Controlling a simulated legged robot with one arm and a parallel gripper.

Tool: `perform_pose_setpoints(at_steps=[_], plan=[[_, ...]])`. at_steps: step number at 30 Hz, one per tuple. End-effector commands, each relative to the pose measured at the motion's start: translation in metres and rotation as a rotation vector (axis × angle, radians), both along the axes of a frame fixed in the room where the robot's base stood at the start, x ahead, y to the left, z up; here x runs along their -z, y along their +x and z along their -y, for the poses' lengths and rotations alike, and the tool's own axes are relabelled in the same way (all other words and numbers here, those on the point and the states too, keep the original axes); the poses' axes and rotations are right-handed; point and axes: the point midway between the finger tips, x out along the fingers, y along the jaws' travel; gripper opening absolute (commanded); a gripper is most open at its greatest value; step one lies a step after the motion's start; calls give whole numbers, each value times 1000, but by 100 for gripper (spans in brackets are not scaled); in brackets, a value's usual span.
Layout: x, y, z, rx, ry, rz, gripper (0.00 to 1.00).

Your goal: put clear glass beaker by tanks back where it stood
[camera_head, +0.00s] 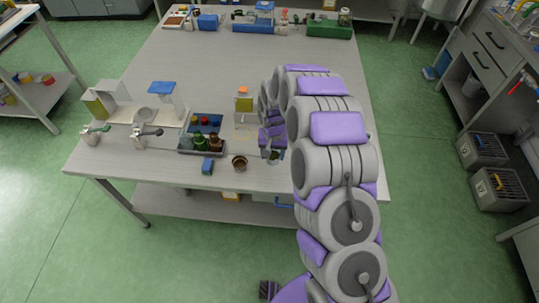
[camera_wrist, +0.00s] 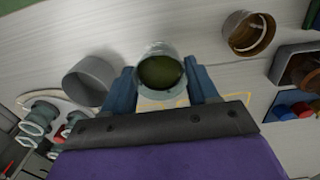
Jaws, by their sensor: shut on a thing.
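A clear glass beaker (camera_wrist: 160,72) with dark olive-green content sits between the two blue fingers of my gripper (camera_wrist: 163,86) in the wrist view. The fingers are shut on its sides. In the head view my gripper (camera_head: 270,142) is over the near right part of the grey table (camera_head: 240,60). The beaker (camera_head: 277,156) shows only partly there, below the fingers. I cannot tell whether its base touches the table. Yellow marking lines (camera_head: 243,134) lie on the table just left of my gripper.
In the wrist view a grey cup (camera_wrist: 90,80) is close left of the fingers.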

Motion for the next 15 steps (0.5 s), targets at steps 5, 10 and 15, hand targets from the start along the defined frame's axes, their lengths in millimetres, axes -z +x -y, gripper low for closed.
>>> perform_pose_setpoints(at_steps=[5, 10, 15], plan=[[3, 2, 6, 3, 2, 1, 36], [15, 1, 0, 1, -4, 1, 36], [32, 1, -4, 2, -8, 4, 36]])
